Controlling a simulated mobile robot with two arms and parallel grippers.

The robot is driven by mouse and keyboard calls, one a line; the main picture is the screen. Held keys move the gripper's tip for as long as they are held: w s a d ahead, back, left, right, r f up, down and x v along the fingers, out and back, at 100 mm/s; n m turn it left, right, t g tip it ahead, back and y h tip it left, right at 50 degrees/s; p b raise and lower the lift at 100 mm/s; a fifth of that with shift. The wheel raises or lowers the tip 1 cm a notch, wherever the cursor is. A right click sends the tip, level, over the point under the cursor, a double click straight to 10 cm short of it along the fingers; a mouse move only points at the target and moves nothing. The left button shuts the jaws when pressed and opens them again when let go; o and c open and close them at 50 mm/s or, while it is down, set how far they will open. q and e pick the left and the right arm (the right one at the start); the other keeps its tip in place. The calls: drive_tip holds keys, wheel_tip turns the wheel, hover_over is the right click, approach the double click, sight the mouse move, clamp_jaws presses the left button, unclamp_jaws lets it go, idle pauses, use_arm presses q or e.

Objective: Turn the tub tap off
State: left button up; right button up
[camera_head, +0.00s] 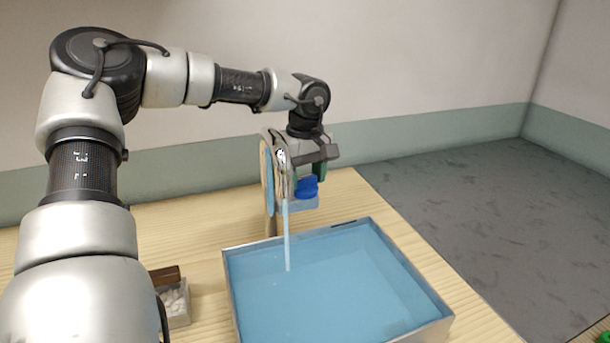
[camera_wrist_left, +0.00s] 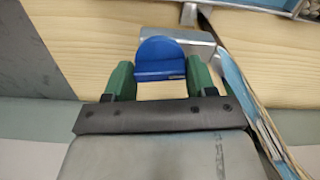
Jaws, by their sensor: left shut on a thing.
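The tub (camera_head: 233,285) stands on the wooden table, filled with blue water. A pale stream of water (camera_head: 286,235) falls from the tap into its left part. The tap's blue handle (camera_head: 307,188) sits at the tap's grey body, just behind the tub; the handle also shows in the left wrist view (camera_wrist_left: 160,56). My left gripper (camera_head: 314,172) has its green fingers on either side of the blue handle and is shut on it. The wrist view shows the fingers (camera_wrist_left: 160,78) flanking the handle. My right gripper is in neither view.
Flat, light-blue and wood-edged items (camera_head: 267,178) stand upright close beside the gripper on its left. A small tray (camera_head: 178,320) with whitish bits and a brown block sits left of the tub. The table (camera_head: 205,245) is bare between them. Dark floor lies right of the table.

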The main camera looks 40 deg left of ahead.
sight(305, 177)
use_arm(q)
drive_tip(key=shift+w+r+m, duration=0.1)
drive_tip(key=shift+r+m, duration=0.05)
drive_tip(key=shift+m, duration=0.75)
drive_tip(key=o, duration=0.9)
wheel_tip(305, 177, up, 11)
drive_tip(key=shift+f, duration=0.15)
idle(0.3)
